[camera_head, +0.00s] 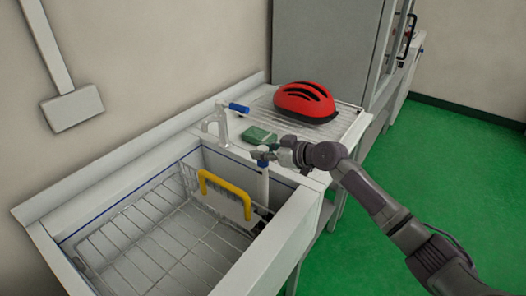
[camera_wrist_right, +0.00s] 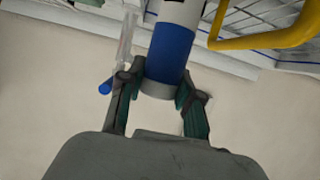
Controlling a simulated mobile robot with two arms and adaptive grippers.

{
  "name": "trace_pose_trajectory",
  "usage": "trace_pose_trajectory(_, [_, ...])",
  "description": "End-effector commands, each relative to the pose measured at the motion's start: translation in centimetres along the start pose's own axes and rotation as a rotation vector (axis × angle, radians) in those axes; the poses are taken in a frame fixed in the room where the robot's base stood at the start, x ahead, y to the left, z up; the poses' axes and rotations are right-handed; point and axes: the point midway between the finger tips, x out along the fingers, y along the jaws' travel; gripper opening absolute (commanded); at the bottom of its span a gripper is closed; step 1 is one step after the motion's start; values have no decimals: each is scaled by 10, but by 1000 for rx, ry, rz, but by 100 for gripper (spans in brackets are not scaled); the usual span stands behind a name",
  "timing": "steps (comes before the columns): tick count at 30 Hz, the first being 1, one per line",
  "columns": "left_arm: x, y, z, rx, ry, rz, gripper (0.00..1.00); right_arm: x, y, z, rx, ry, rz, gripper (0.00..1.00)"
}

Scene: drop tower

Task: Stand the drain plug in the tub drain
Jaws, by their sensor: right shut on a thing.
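The drain plug is a white tube (camera_head: 264,184) with a blue top, roughly upright at the tub's right end. Its blue band (camera_wrist_right: 171,53) and white part show close up in the right wrist view. My right gripper (camera_head: 272,156) is shut on the blue top end, with a finger on either side in the right wrist view (camera_wrist_right: 160,88). The tub (camera_head: 292,226) is a white basin with a wire basket (camera_head: 150,235) inside. The tube's lower end is hard to see beside the basket, and I cannot tell if it touches the floor. The drain is hidden. My left gripper is out of view.
The basket's yellow handle (camera_head: 224,187) rises just left of the tube. A tap with a blue lever (camera_head: 239,107) stands on the back rim. A green block (camera_head: 258,135) and a red helmet (camera_head: 305,101) lie on the drainboard side. Green floor is open at right.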

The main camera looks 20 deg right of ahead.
Motion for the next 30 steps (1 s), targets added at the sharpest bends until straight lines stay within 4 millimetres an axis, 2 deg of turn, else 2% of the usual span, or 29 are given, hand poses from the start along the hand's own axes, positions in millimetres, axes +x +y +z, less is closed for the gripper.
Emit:
trace_pose_trajectory(5, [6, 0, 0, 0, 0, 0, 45, 2, 0, 5, -1, 4, 1, 0])
trace_pose_trajectory(21, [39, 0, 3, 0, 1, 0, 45, 19, 0, 50, 0, 4, 1, 0])
trace_pose_trajectory(30, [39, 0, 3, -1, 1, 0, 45, 20, 0, 52, 0, 4, 1, 0])
